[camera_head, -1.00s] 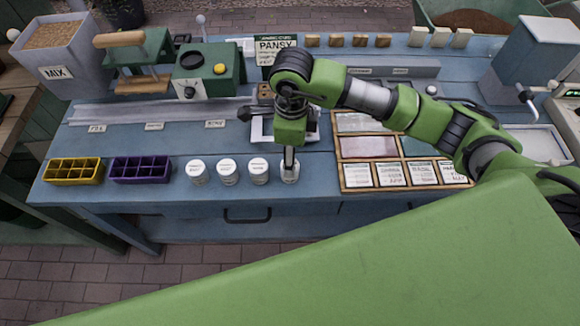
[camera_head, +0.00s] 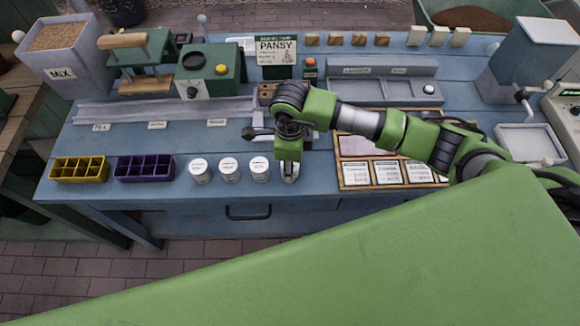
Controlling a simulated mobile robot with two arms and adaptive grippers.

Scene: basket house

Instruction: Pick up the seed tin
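Several white lidded seed tins stand in a row near the front edge of the blue bench: a left tin (camera_head: 199,171), a middle tin (camera_head: 230,171) and a third tin (camera_head: 260,170). A fourth tin (camera_head: 292,179) at the right end is mostly hidden under my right gripper (camera_head: 289,171). This gripper points down, with its fingers at that tin. Whether the fingers are open or closed on it is too small to tell. The lid print is unreadable. My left gripper is not in view.
A yellow tray (camera_head: 79,170) and a purple tray (camera_head: 144,168) stand left of the tins. A wooden packet rack (camera_head: 340,178) lies close to their right. A PANSY sign (camera_head: 276,58) and a green machine (camera_head: 209,70) stand behind. A bare bench strip lies behind the tins.

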